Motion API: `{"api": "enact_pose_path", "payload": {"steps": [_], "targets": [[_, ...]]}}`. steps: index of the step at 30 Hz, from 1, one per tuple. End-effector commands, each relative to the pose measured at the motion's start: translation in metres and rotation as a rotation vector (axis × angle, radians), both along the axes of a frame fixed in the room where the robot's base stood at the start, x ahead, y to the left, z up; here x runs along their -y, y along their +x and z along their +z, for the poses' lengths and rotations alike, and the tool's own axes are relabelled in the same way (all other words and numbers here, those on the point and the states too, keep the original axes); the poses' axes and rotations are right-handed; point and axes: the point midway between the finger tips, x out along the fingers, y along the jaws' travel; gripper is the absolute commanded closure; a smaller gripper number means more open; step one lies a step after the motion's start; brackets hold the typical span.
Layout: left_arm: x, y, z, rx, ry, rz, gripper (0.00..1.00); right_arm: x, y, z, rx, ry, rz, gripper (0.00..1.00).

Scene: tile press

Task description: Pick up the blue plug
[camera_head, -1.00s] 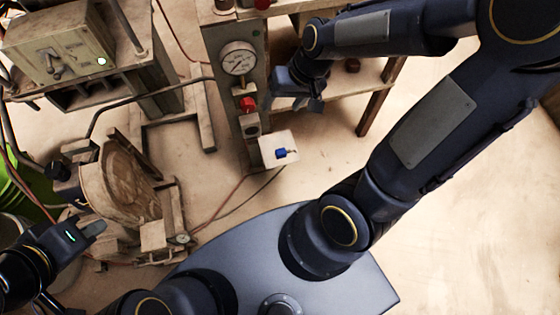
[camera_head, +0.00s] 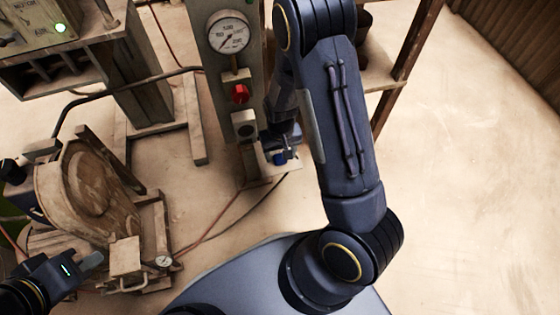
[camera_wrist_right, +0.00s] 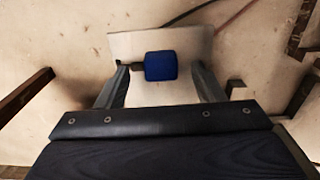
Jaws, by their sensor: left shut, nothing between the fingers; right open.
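The blue plug (camera_head: 280,158) lies on a small pale shelf (camera_head: 254,176) at the foot of the gauge panel. In the right wrist view the plug (camera_wrist_right: 161,66) shows as a blue block with a dark stub on its left, on the pale shelf (camera_wrist_right: 125,45). My right gripper (camera_head: 281,148) is over the shelf at the plug. Its fingers (camera_wrist_right: 160,84) are open, one on each side of the plug, with gaps showing. My left gripper (camera_head: 92,262) is shut and empty at the lower left, far from the plug.
The panel with a pressure gauge (camera_head: 228,35) and a red knob (camera_head: 239,94) stands just left of my right gripper. A round wooden machine part (camera_head: 95,190) is near my left gripper. A wooden table leg (camera_head: 388,108) stands right of my right arm. Floor at the right is clear.

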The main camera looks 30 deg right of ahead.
Motion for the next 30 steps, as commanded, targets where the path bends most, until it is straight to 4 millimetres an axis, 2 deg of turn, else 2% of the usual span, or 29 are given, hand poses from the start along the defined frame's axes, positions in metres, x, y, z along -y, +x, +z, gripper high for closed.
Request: {"api": "enact_pose_path", "payload": {"steps": [1, 4, 12, 23, 30], "targets": [[0.000, 0.000, -0.013, 0.000, 0.000, 0.000, 1.00, -0.001, -0.001, -0.016, -0.002, 0.000, -0.001, 0.38], [0.000, 0.000, -0.018, -0.001, 0.000, 0.000, 1.00, -0.001, -0.001, -0.028, -0.003, 0.000, -0.001, 0.38], [0.000, 0.000, -0.017, 0.000, 0.000, 0.000, 1.00, -0.001, 0.000, -0.030, 0.000, 0.001, 0.000, 0.38], [0.000, 0.000, -0.017, 0.000, 0.000, 0.000, 1.00, -0.001, -0.001, -0.030, -0.001, 0.001, 0.000, 0.85], [0.000, 0.000, -0.017, 0.000, 0.000, 0.000, 1.00, -0.001, 0.000, -0.029, -0.001, 0.001, 0.000, 0.87]]}}
